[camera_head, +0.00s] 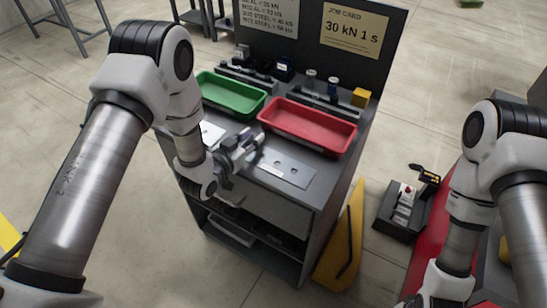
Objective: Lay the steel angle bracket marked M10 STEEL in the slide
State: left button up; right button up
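My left gripper (243,146) hangs low over the middle of the cart top, in front of the gap between the green and red trays. A small bluish-purple patch shows at its fingers; I cannot tell whether it is a held part or part of the gripper. A grey flat plate (298,170) with two dark holes and a small white label (270,171) lies right of the gripper. A white piece (211,133) lies left of it, partly hidden by my arm. No M10 STEEL marking is readable, and I cannot identify the bracket or slide. My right gripper is outside the picture.
A green tray (234,82) and a red tray (318,116) stand behind the gripper. Small parts and a yellow block (361,97) line the back, below a dark board with a job card (354,28). A black device (403,211) sits on the floor at right.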

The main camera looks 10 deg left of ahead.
pick_arm(q)
grip_shut()
jog(key=shift+r, duration=0.1)
